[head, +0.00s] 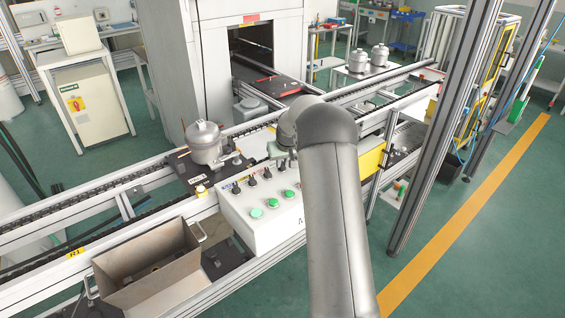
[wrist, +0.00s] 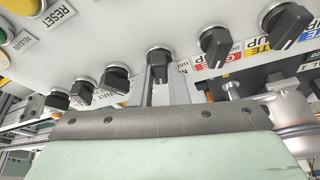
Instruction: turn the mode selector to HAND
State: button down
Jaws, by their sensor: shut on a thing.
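The white control box (head: 262,232) stands in front of the conveyor in the head view, with a row of black selector knobs along its top edge and green buttons below. In the wrist view my gripper (wrist: 161,74) has its two fingers shut on one black selector knob (wrist: 158,54), one finger on each side. The label beside this knob is mostly hidden by a finger, so I cannot read its positions. In the head view my gripper (head: 284,156) is at the box's far edge, partly hidden by my arm.
Other black knobs flank the held one closely, such as one to the left (wrist: 116,78) and one to the right (wrist: 214,45). A grey compressor (head: 204,143) sits on the conveyor left of the box. An open brown bin (head: 140,285) stands at the front left.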

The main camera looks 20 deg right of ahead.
jog(key=n+b, duration=0.1)
jog(key=n+y+b, duration=0.1)
jog(key=n, duration=0.1)
jog(key=shift+d+f+b, duration=0.15)
jog(key=shift+d+b, duration=0.05)
jog(key=shift+b, duration=0.2)
jog(key=n+y, duration=0.1)
jog(key=n, duration=0.1)
jog(key=n+y+b, duration=0.1)
jog(key=n, duration=0.2)
jog(key=shift+d+g, duration=0.1)
jog(key=shift+g, duration=0.3)
jog(key=shift+n, duration=0.4)
jog(key=c, duration=1.4)
grip_release()
jog(key=shift+r, duration=0.2)
jog(key=b+v, duration=0.2)
jog(key=v, duration=1.5)
jog(key=shift+d+r, duration=0.2)
jog(key=shift+d, duration=0.05)
jog(key=shift+w, duration=0.15)
